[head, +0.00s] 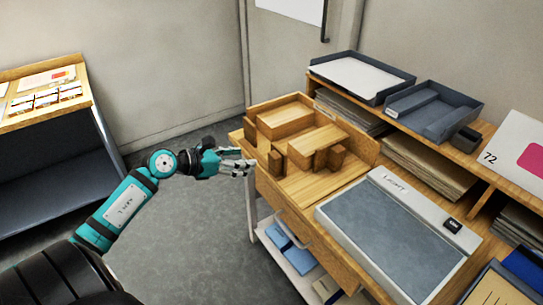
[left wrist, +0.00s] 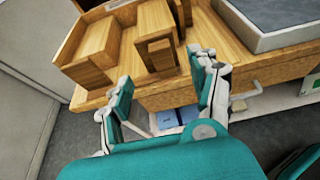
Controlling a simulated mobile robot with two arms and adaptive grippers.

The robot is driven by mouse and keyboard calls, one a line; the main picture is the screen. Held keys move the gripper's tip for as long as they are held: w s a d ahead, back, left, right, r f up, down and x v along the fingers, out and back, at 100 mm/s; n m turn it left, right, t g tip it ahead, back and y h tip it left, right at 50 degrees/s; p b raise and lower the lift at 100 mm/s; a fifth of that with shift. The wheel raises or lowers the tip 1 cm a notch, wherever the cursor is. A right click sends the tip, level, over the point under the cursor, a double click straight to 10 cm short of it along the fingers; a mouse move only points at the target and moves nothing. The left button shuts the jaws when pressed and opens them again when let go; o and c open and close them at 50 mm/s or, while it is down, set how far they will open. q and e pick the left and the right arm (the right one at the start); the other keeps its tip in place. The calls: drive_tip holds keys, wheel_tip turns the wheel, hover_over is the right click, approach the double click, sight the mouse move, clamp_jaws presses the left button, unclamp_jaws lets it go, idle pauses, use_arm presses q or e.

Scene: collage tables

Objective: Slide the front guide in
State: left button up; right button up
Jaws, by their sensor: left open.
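A wooden jig (head: 322,184) with several wooden blocks stands on the table at the middle right of the head view. A small upright block (head: 276,163) sits near its front left edge, and other blocks (head: 316,143) stand behind and to the right of it. I cannot tell for sure which piece is the front guide. My left gripper (head: 248,168) is open and empty just left of the jig's front edge, apart from the blocks. In the left wrist view its fingers (left wrist: 165,76) spread below a wooden block with a raised piece (left wrist: 155,46). My right gripper is not in view.
A grey-topped board (head: 395,232) lies to the right of the jig. Dark trays (head: 433,108) and paper stacks stand on the shelf behind. A lower shelf (head: 300,262) holds blue items. Open floor (head: 210,240) lies to the left.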

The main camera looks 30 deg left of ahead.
sight(271, 157)
use_arm(q)
drive_tip(key=x, duration=0.9)
drive_tip(key=shift+w+p, duration=0.3)
drive_tip(key=shift+w+d+f, duration=0.2)
drive_tip(key=shift+w+f, duration=0.05)
drive_tip(key=shift+w, duration=0.1)
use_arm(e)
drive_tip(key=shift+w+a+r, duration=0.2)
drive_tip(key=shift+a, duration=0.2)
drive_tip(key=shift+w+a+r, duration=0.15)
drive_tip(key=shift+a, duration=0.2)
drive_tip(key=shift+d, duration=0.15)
use_arm(q)
drive_tip(key=shift+c, duration=1)
clamp_jaws()
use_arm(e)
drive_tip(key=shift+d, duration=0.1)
